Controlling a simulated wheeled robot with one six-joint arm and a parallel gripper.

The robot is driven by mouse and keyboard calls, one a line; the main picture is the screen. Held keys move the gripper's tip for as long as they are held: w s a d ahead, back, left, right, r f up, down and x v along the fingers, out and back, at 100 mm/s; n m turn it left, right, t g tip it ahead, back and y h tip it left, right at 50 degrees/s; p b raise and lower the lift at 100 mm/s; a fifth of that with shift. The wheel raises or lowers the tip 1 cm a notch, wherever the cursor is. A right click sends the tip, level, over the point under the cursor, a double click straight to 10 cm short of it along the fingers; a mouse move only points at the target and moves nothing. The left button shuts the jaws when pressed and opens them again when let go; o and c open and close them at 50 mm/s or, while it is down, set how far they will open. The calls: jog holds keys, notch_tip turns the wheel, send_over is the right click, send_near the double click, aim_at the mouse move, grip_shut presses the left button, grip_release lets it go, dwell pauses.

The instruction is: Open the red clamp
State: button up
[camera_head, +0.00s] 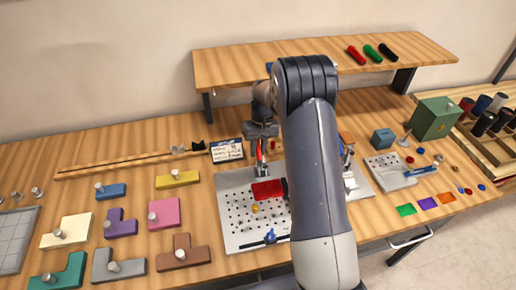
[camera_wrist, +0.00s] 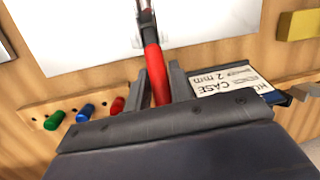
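The red clamp shows in the head view as a thin red handle (camera_head: 259,153) standing up behind the red block (camera_head: 267,190) on the perforated plate (camera_head: 232,232). In the wrist view its red handle (camera_wrist: 157,75) stands between the two fingers of my gripper (camera_wrist: 160,82), with its metal part beyond the fingertips. The fingers are apart, one on each side of the handle, and seem not to press on it. My gripper (camera_head: 262,138) is above the back of the plate in the head view. My arm hides the plate's right part.
A blue clamp (camera_head: 270,238) sits at the plate's front edge. A labelled case (camera_head: 227,150) lies behind the plate on the left. Several knobbed puzzle pieces lie on the left of the table. A shelf (camera_head: 235,68) runs along the back.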

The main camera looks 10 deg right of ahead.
jog(key=o, duration=0.4)
jog(key=shift+c, duration=0.2)
jog(key=b+v, duration=0.1)
jog(key=v, duration=1)
jog(key=shift+b, duration=0.4)
jog(key=shift+f, duration=0.15)
jog(key=shift+c, duration=0.3)
